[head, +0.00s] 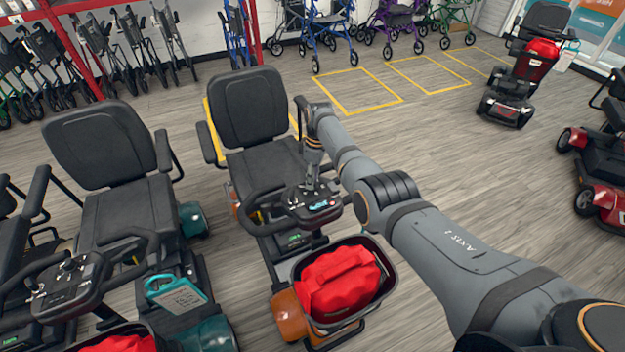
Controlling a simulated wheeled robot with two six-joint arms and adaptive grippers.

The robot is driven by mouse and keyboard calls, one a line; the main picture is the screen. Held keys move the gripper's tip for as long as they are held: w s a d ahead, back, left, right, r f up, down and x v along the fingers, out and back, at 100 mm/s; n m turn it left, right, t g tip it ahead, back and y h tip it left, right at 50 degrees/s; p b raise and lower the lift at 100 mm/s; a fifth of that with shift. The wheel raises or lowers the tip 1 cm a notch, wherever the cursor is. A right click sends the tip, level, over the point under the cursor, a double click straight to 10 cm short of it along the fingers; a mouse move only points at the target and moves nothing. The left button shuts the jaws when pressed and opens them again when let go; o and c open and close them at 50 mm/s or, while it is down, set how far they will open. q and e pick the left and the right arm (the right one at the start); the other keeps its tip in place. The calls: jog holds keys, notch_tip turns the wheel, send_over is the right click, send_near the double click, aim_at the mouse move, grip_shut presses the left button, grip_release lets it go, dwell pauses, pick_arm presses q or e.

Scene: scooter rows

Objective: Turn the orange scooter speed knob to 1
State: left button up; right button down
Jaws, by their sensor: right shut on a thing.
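The orange scooter (290,318) stands in the middle, with an orange front body, a black seat and a black tiller. Its control panel (320,204) faces up between the handlebars and has a small lit display. My right arm comes in from the right and bends down at the wrist. My right gripper (311,183) is over the far side of this panel, shut on the speed knob. The fingers hide the knob, so its setting cannot be read. My left gripper is not in view.
A basket (384,272) with a red bag (338,281) is on the orange scooter's front. A teal scooter (205,335) stands close on the left. Red scooters (508,100) are at the right. Folded walkers (100,50) and rollators line the back.

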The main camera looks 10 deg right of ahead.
jog(key=shift+w+n+b, duration=0.1)
jog(key=shift+n+b, duration=0.4)
jog(key=shift+n, duration=0.3)
jog(key=c, duration=1)
grip_release()
jog(key=shift+r, duration=0.1)
notch_tip(320, 180, up, 12)
jog(key=w+d, duration=0.1)
jog(key=shift+w+d+f, duration=0.1)
jog(key=shift+f, duration=0.1)
